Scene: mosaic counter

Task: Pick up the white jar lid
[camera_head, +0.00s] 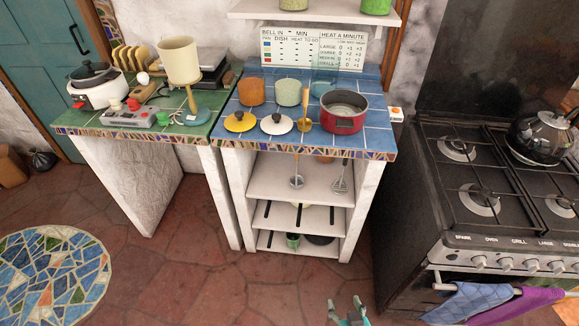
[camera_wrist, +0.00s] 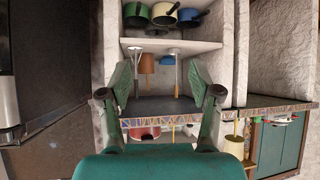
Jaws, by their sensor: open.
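The white jar lid (camera_head: 276,124), with a dark knob on top, lies near the front edge of the blue-tiled counter (camera_head: 382,137). It lies between a yellow lid (camera_head: 239,122) and a wooden utensil (camera_head: 305,123). My gripper (camera_head: 349,316) shows at the bottom edge of the head view, low in front of the counter and well apart from the lid. In the wrist view its two green fingers (camera_wrist: 163,88) are spread wide with nothing between them. I cannot make out the white lid for sure in the wrist view.
An orange jar (camera_head: 251,92) and a pale green jar (camera_head: 288,92) stand behind the lids. A red pot (camera_head: 343,124) stands to the right. A black stove (camera_head: 430,215) is at right. The floor (camera_head: 215,285) before the counter is clear.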

